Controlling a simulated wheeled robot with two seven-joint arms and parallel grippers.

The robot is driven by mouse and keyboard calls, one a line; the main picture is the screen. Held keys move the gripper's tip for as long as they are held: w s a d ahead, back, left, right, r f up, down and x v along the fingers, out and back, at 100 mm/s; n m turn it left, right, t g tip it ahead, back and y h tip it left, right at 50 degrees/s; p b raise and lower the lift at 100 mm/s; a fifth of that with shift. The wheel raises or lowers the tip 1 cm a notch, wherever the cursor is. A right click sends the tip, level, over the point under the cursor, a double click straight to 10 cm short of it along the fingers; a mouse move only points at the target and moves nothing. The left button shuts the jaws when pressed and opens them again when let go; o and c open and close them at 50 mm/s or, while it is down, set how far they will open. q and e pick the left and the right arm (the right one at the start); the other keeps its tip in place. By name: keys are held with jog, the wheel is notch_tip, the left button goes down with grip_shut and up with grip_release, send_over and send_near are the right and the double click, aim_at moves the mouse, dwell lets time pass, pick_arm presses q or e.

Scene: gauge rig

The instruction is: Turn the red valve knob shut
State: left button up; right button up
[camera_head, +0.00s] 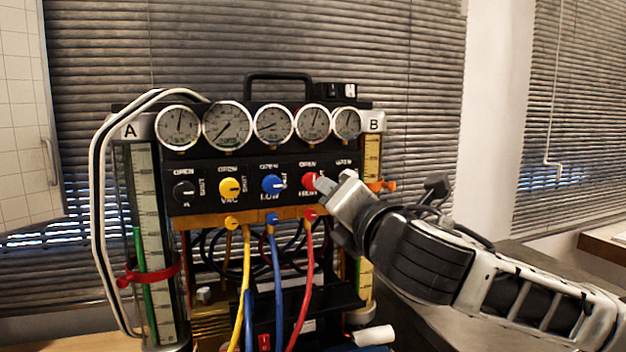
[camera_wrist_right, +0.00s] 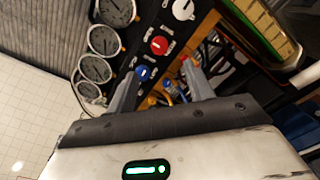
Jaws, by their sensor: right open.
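The red valve knob (camera_head: 308,181) is on the black front panel of the gauge rig, under the word OPEN, with its right side partly hidden by my right gripper. My right gripper (camera_head: 325,186) reaches in from the right, its fingertips close in front of and beside the knob. In the right wrist view the red knob (camera_wrist_right: 159,45) with its white pointer lies just beyond the two open fingers (camera_wrist_right: 159,72), roughly in line with the gap between them. I cannot tell whether a finger touches it. My left gripper is not in view.
A blue knob (camera_head: 272,185), a yellow knob (camera_head: 229,188) and a black knob (camera_head: 184,191) sit left of the red one. Several round gauges (camera_head: 227,125) are above. Yellow, blue and red hoses (camera_head: 302,285) hang below. A white knob (camera_wrist_right: 183,9) is beyond the red one.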

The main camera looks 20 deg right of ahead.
aim_at(312, 182)
jog(key=w, duration=0.4)
jog(key=w+p, duration=0.1)
jog(key=w, duration=0.3)
jog(key=w+p, duration=0.1)
jog(key=w, duration=0.3)
jog(key=shift+w+a, duration=0.1)
jog(key=shift+a, duration=0.15)
jog(key=c, duration=1)
